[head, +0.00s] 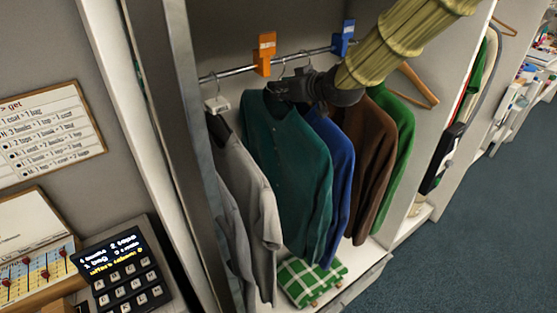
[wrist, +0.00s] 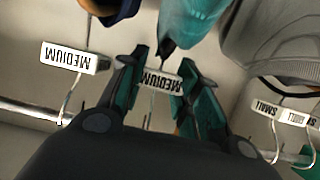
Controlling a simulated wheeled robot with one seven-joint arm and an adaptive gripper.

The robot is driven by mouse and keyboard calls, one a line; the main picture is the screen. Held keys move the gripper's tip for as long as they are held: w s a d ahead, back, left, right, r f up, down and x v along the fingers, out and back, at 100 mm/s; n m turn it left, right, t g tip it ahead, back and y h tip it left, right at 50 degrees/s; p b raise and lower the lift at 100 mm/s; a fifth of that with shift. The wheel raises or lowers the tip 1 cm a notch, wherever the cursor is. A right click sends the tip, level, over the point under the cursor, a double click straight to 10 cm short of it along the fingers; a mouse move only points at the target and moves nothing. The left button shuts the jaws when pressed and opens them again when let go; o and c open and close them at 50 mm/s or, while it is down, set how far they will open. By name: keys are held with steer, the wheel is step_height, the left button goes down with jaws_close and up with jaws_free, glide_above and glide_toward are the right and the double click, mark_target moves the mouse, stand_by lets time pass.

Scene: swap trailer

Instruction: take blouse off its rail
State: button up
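A teal buttoned garment (head: 285,150), which looks like the blouse, hangs on the rail (head: 235,72) between a grey garment and a blue one. In the wrist view its teal cloth (wrist: 190,18) shows at the top centre, with a dark hanger neck below it. My gripper (head: 285,88) is at the hanger top of the teal garment. In the wrist view my gripper (wrist: 165,75) has its two fingers apart, one on each side of a white MEDIUM tag (wrist: 161,83). Whether either finger touches the tag or hanger I cannot tell. The hook is partly hidden.
A grey garment (head: 248,185) hangs close on the left. Blue (head: 340,165), brown (head: 372,150) and green (head: 403,135) garments hang on the right. Orange (head: 265,52) and blue (head: 344,38) dividers sit on the rail. A folded green checked cloth (head: 305,282) lies below.

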steer(key=shift+w+f, duration=0.15)
jaws_close()
